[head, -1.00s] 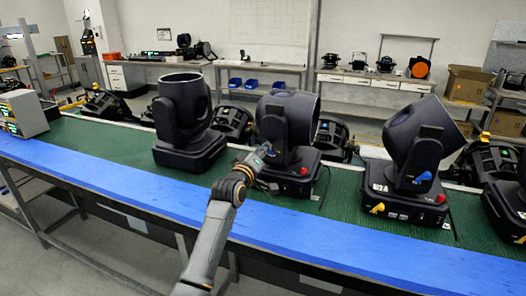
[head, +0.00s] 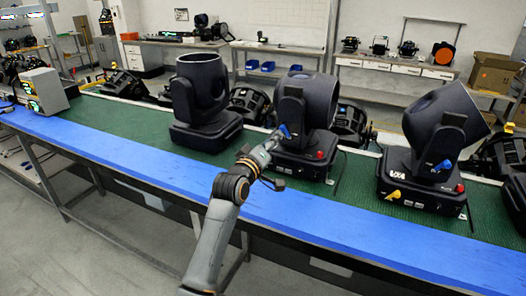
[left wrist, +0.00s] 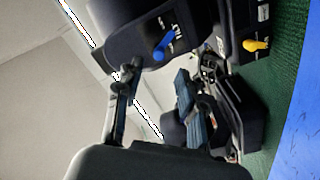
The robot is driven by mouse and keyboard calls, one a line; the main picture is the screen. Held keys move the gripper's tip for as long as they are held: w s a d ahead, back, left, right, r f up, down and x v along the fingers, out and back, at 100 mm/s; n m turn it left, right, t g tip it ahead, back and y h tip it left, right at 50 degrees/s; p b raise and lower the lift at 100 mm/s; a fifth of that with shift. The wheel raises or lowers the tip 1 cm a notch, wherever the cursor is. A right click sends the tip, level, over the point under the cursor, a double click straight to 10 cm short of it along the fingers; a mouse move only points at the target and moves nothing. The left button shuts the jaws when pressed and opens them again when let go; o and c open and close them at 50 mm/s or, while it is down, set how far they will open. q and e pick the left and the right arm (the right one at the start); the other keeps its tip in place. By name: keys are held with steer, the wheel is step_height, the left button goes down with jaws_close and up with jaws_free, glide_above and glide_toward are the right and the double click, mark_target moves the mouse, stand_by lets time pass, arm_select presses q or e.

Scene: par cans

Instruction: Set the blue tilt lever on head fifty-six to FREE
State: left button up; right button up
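The middle moving head (head: 318,98) stands on the green mat, with a blue tilt lever (head: 284,131) on its near yoke arm. My left gripper (head: 272,141) is just below and left of that lever. A yellow lever (left wrist: 256,45) shows on the base. No head number is legible. My right gripper is not in view.
Another head (head: 200,95) stands to the left. One to the right (head: 440,125) has its own blue lever (head: 442,166) and yellow lever (head: 394,195). Darker round lamps stand behind. The blue front strip (head: 120,160) of the bench is clear.

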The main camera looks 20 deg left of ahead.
arm_select(q)
steer(key=s, duration=0.5)
steer(key=shift+s+a, duration=0.15)
steer(key=shift+s, duration=0.25)
